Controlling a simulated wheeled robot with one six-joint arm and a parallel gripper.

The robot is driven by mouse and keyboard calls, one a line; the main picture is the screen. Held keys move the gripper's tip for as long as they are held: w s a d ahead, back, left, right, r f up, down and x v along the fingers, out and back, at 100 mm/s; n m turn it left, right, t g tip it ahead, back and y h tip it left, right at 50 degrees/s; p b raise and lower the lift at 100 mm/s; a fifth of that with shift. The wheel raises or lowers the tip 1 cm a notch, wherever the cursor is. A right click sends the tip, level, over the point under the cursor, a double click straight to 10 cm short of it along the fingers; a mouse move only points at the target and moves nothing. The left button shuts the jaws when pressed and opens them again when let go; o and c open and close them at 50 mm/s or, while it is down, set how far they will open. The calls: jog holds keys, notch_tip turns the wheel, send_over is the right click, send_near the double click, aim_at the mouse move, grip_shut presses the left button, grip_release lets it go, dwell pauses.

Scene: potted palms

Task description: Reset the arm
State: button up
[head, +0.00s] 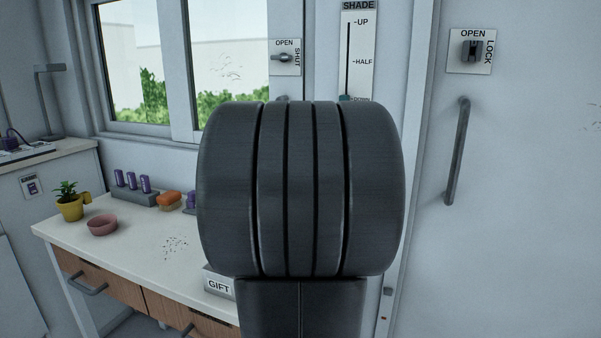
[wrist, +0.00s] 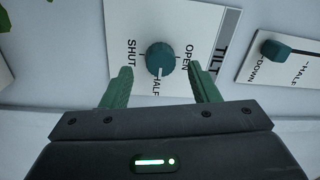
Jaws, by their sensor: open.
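My gripper (wrist: 160,72) shows in the wrist view with its two green fingers spread apart and nothing held between them. A round teal knob (wrist: 160,57) on the white TILT plate (wrist: 122,22) appears just ahead, between the fingertips in the picture; no contact is visible. The knob's white mark points at HALF. In the head view my dark arm fills the middle and hides the gripper and the TILT plate.
The shade slider plate (head: 358,30) has its teal slider at DOWN. A window latch plate (head: 285,58) and a door lock plate (head: 470,50) with a door handle (head: 457,150) are near. The counter (head: 140,245) holds a potted plant (head: 70,203) and a pink bowl (head: 102,225).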

jog(key=r+p+v, duration=0.1)
jog(key=p+v, duration=0.1)
jog(key=v, duration=0.9)
jog(key=w+d+n+p, duration=0.2)
jog(key=w+n+p, duration=0.3)
jog(key=n, duration=0.4)
jog(key=w+d+n+y+p, duration=0.1)
jog(key=w+d+n+p, duration=0.2)
jog(key=w+n+p, duration=0.2)
jog(key=shift+w+d+n+p, duration=0.3)
jog(key=shift+w+n, duration=1.05)
jog(key=shift+n, duration=0.95)
jog(key=shift+a, duration=0.1)
